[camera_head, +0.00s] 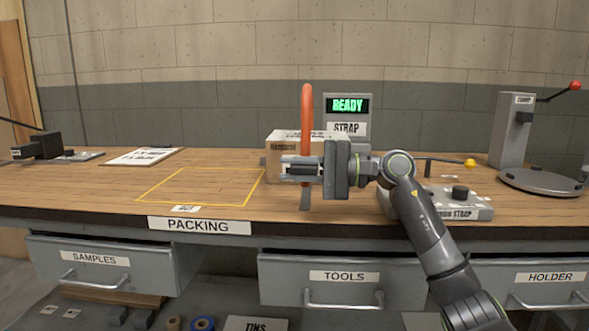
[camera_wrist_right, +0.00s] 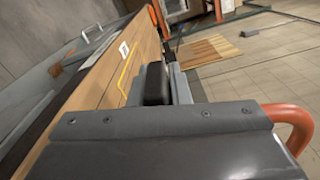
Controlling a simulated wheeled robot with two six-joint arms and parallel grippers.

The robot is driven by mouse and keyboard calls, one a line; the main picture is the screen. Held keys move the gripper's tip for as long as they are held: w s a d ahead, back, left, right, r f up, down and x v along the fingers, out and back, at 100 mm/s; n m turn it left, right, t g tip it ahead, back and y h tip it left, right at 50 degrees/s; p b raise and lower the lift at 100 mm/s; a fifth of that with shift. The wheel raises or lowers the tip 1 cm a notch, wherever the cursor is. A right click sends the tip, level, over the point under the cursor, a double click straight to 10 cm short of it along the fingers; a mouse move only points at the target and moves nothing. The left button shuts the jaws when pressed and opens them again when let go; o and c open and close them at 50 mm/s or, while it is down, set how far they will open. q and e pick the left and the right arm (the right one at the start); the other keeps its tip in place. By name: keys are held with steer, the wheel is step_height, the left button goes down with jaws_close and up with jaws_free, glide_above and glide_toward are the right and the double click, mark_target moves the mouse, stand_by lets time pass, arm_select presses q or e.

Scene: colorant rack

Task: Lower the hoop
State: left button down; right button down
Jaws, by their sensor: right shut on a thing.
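The orange hoop (camera_head: 307,112) shows edge-on in the head view as an upright bar, just left of the strap machine's READY display (camera_head: 347,106). My right gripper (camera_head: 298,168) points left across its lower part and is shut on it. The gripper hides part of the hoop. A dark grey foot (camera_head: 305,198) shows below the gripper at the bench top. In the right wrist view a curved piece of the orange hoop (camera_wrist_right: 292,122) shows at the right edge. A cardboard box (camera_head: 285,141) stands behind the gripper, partly hidden. My left gripper is not in view.
The strap control panel (camera_head: 456,212) with a yellow-knobbed lever (camera_head: 470,162) lies right of my gripper, partly behind my arm. A grey press (camera_head: 513,130) with a red-knobbed lever stands farther right. The yellow-outlined area (camera_head: 205,187) to the left is clear.

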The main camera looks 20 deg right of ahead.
steer(key=c, duration=1.4)
jaws_free()
steer(key=shift+f, duration=0.1)
